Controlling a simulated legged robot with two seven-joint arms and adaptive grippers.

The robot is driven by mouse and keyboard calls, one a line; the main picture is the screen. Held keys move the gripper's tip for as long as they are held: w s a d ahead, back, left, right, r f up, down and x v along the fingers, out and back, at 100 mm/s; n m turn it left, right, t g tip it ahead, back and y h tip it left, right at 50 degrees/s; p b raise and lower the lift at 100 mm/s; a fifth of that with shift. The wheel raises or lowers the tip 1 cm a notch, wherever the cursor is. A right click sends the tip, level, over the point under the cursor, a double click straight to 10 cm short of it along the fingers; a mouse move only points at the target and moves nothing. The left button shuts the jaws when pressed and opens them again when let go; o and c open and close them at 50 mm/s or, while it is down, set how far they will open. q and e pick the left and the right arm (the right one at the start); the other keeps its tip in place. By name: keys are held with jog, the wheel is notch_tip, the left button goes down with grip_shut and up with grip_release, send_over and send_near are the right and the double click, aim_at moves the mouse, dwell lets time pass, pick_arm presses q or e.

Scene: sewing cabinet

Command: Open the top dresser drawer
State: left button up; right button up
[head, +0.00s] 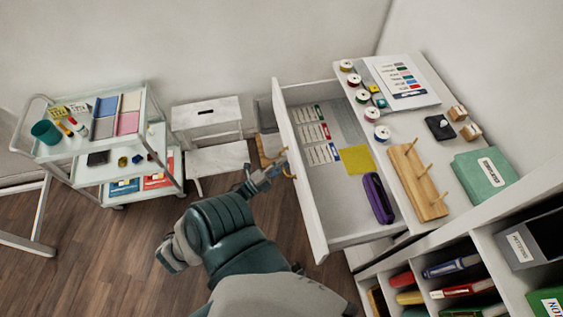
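The top dresser drawer (331,192) is pulled well out from the white dresser (405,130), with its inside in view. It holds labelled cards, a yellow square and a purple case. Its brass-coloured handle (288,168) is on the front panel, facing left. My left arm comes up from the bottom, and my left gripper (277,172) is at the handle, its tips against or very close to it. The fingers are small and partly hidden, so I cannot tell whether they are closed around the handle. My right gripper is not in view.
The dresser top bears thread spools, a wooden peg rack (416,182) and a green box (485,175). A shelf unit (480,243) stands at lower right. A white step stool (208,118) and a trolley (92,160) stand left.

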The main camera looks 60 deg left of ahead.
pick_arm(q)
jog(key=shift+o, duration=0.2)
jog(key=shift+w+r, duration=0.1)
jog(key=shift+r, duration=0.05)
jog(key=v, duration=1.2)
jog(key=shift+a, duration=0.1)
jog(key=w+d+f+n+g+y, duration=0.1)
jog(key=d+f+n+g, duration=0.4)
jog(key=f, duration=0.7)
jog(key=d+f+n+g, duration=0.5)
jog(key=f, duration=0.7)
jog(key=s+d+f+n+g+h, duration=0.1)
jog(key=s+d+f+n+g, duration=0.3)
jog(key=s+d+f+g, duration=0.5)
jog(key=s+d+f, duration=0.1)
jog(key=d+f, duration=0.2)
jog(key=d, duration=0.2)
jog(key=shift+s+h, duration=0.2)
jog(key=shift+h, duration=0.1)
